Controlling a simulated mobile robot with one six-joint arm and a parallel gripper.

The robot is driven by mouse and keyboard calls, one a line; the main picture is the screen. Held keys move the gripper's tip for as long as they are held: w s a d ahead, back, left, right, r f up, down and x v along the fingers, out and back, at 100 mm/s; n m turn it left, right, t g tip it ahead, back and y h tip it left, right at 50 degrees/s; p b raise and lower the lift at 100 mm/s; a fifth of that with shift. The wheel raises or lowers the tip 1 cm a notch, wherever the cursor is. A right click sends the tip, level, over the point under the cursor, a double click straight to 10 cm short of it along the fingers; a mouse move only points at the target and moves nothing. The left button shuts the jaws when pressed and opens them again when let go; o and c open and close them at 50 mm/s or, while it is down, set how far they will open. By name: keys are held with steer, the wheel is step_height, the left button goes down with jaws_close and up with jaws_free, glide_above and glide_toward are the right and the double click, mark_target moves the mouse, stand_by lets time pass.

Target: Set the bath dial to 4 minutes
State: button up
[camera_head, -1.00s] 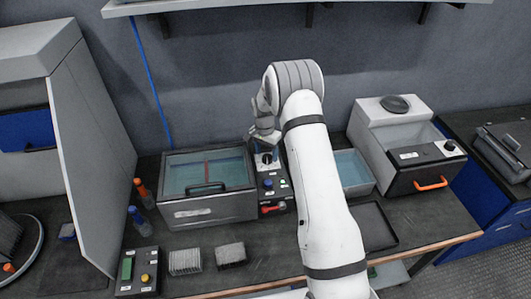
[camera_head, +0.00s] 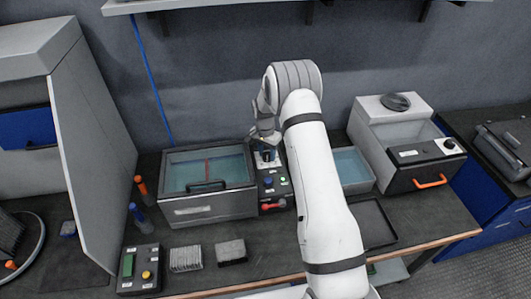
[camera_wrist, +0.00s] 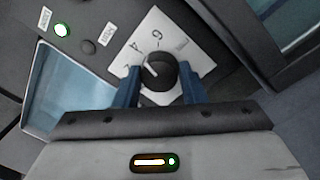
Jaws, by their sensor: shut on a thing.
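The bath dial (camera_wrist: 160,70) is a round black knob on a white scale plate (camera_wrist: 182,42) in the wrist view. The numerals 4 and 6 are readable on the plate. The knob's white pointer line points up and left, roughly toward the 4; I cannot tell whether it is exactly on it. My gripper (camera_wrist: 162,88) is shut on the knob, with one blue finger on each side. In the head view my gripper (camera_head: 266,151) is at the top of the dark control panel (camera_head: 272,196), beside the glass-lidded bath (camera_head: 207,187); the dial is mostly hidden there.
A green lamp (camera_wrist: 62,30) is lit on the panel. A red handle (camera_head: 273,206) is lower on it. An open water basin (camera_head: 352,170) is right of my arm, and a box with an orange handle (camera_head: 430,182) stands farther right. Bottles (camera_head: 144,190) stand left of the bath.

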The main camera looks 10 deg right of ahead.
mark_target(266, 154)
steer(key=shift+f+n+b, duration=0.25)
steer(key=shift+n+b, duration=0.25)
steer(key=shift+b, duration=0.7)
steer(key=shift+r+n+b, duration=0.25)
steer(key=shift+n+b, duration=0.35)
steer(key=o, duration=1)
steer(key=shift+r, duration=0.1)
steer(key=r, duration=0.2)
steer(key=r+b, duration=0.1)
steer(key=r, duration=0.4)
steer(key=shift+w+a+r+b, duration=0.15)
steer(key=shift+a+r+b, duration=0.1)
steer(key=shift+r+b, duration=0.15)
